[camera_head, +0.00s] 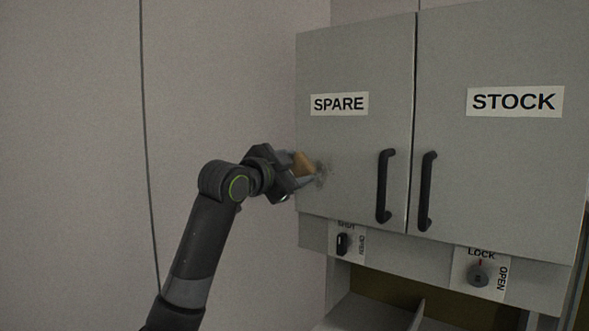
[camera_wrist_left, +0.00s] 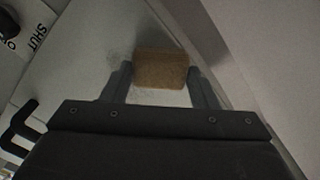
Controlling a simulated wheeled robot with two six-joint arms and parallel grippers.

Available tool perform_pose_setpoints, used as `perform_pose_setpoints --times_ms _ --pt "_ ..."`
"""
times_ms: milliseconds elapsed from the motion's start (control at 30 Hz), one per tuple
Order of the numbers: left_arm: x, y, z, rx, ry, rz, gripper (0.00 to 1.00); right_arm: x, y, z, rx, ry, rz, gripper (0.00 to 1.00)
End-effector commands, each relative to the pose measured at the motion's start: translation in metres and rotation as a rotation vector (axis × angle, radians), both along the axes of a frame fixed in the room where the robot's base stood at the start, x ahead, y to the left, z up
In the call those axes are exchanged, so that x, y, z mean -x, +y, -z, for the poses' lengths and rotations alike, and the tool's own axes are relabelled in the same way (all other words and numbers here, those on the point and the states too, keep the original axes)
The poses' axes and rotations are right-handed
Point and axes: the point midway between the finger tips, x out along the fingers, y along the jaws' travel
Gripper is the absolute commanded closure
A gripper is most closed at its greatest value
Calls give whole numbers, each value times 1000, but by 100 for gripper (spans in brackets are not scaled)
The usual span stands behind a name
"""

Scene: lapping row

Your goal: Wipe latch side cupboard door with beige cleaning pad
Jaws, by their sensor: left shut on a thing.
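The grey cupboard door labelled SPARE (camera_head: 355,65) is closed and sits above a black latch (camera_head: 343,244) marked SHUT and OPEN. A dark smudge (camera_head: 323,174) marks the lower left of this door. My left gripper (camera_head: 302,172) is shut on the beige cleaning pad (camera_head: 303,163), at the door's lower left edge, just left of the smudge. In the left wrist view the pad (camera_wrist_left: 160,69) sits between both fingers, with faint grey marks on the door beside it. I cannot tell whether the pad touches the door. My right gripper is not in view.
The STOCK door (camera_head: 500,165) is closed on the right, above a lock knob (camera_head: 478,276). Two black handles (camera_head: 384,187) (camera_head: 427,192) stand out near the middle seam. An open shelf lies below. A plain wall (camera_head: 220,80) is on the left.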

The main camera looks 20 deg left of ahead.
Motion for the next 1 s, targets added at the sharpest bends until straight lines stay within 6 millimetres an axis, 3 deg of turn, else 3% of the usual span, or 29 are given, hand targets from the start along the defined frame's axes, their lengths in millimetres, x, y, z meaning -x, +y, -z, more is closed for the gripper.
perform_pose_setpoints --times_ms 1000 --pt "26 -69 1 2 1 4 65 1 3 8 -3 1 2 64"
